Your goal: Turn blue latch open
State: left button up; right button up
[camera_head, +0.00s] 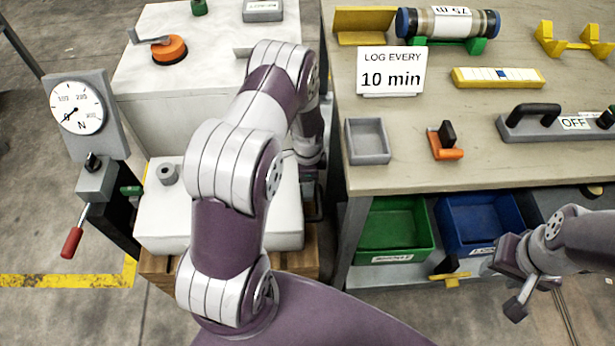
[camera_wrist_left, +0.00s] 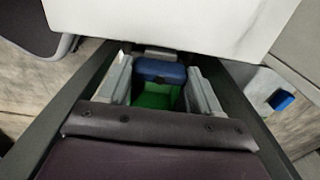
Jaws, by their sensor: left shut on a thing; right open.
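My left arm reaches forward and down into the gap between the white blocks and the workbench; in the head view its own links hide most of the gripper. In the left wrist view my left gripper (camera_wrist_left: 160,88) has its grey fingers closed on either side of a blue piece (camera_wrist_left: 160,71), which looks like the blue latch. Green shows just below it. How far the latch is turned cannot be told. My right gripper (camera_head: 512,284) is open and empty at the lower right, in front of the bench.
The workbench (camera_head: 470,178) stands to the right, with a green bin (camera_head: 398,258) and a blue bin (camera_head: 485,205) beneath. White blocks (camera_head: 160,225) stand left of the gap. In the left wrist view a grey block with another blue piece (camera_wrist_left: 282,100) lies right.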

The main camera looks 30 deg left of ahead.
pick_arm(q)
jog(key=shift+w, duration=0.1)
jog(key=o, duration=1.1)
jog(key=shift+c, duration=0.2)
notch_tip(320, 180, up, 13)
jog(key=p, duration=0.2)
jog(key=shift+f, duration=0.15)
